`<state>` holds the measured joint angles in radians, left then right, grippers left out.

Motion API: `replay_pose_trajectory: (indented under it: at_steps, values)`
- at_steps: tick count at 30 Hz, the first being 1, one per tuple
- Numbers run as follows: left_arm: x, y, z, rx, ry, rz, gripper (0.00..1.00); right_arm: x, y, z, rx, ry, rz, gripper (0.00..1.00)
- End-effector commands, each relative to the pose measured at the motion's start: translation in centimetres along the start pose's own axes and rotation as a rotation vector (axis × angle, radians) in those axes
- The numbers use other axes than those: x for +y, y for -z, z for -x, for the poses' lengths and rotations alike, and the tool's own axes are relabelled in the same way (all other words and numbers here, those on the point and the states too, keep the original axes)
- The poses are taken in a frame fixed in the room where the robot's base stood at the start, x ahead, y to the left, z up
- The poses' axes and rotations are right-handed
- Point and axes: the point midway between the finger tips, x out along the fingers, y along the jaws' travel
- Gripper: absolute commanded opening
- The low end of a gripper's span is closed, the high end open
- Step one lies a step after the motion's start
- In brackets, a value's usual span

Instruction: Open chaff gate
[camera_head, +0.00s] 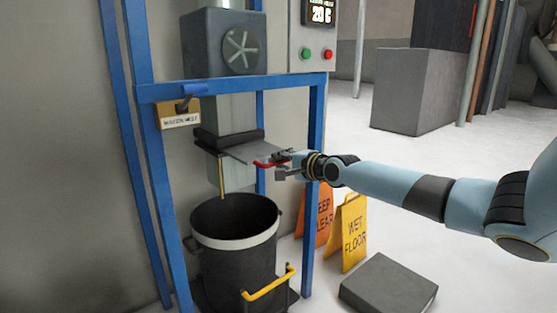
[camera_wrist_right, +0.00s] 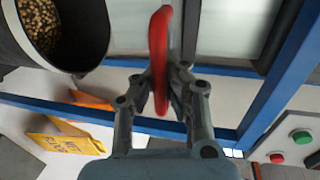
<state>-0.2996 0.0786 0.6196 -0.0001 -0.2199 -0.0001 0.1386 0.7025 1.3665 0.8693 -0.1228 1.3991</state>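The chaff gate is a flat grey slide plate (camera_head: 250,152) that sticks out to the right from a dark collar (camera_head: 228,136) on the grey chute. A red handle (camera_head: 266,165) is at its outer end. My right gripper (camera_head: 284,163) is at this handle, reaching in from the right. In the right wrist view the red handle (camera_wrist_right: 159,60) stands between the two fingers of the gripper (camera_wrist_right: 160,80), which look closed on it. The finger contact is partly hidden by the handle. My left gripper is not in view.
A black bucket (camera_head: 236,259) with a pale rim stands below the chute; grain (camera_wrist_right: 40,25) shows inside it. Blue frame posts (camera_head: 315,150) surround the chute. Orange (camera_head: 318,222) and yellow (camera_head: 350,230) floor signs and a dark block (camera_head: 388,285) stand right of it.

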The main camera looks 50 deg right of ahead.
Motion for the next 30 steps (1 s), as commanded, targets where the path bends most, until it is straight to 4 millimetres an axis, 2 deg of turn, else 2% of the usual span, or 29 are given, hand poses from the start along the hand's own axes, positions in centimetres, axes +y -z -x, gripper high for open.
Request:
replay_pose_trajectory:
  at_steps: [1, 9, 17, 22, 26, 30]
  values:
    - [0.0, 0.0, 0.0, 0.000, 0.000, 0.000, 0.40, 0.0, 0.0, 0.0, 0.000, 0.000, -0.001, 0.02]
    - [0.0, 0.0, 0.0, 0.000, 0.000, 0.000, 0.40, 0.0, 0.0, 0.0, 0.000, 0.000, -0.001, 0.36]
    - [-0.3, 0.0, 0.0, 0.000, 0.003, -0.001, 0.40, -0.1, 0.0, 0.0, 0.000, 0.000, 0.000, 0.36]
    - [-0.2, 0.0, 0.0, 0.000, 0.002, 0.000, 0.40, -0.9, 0.0, 0.2, -0.003, 0.000, 0.003, 0.36]
    - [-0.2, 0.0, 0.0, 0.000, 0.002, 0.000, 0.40, -2.4, 0.0, 0.5, -0.002, 0.001, 0.004, 0.36]
    - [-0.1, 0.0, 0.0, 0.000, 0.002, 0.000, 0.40, -5.5, 0.0, 1.0, -0.003, 0.009, 0.010, 0.39]
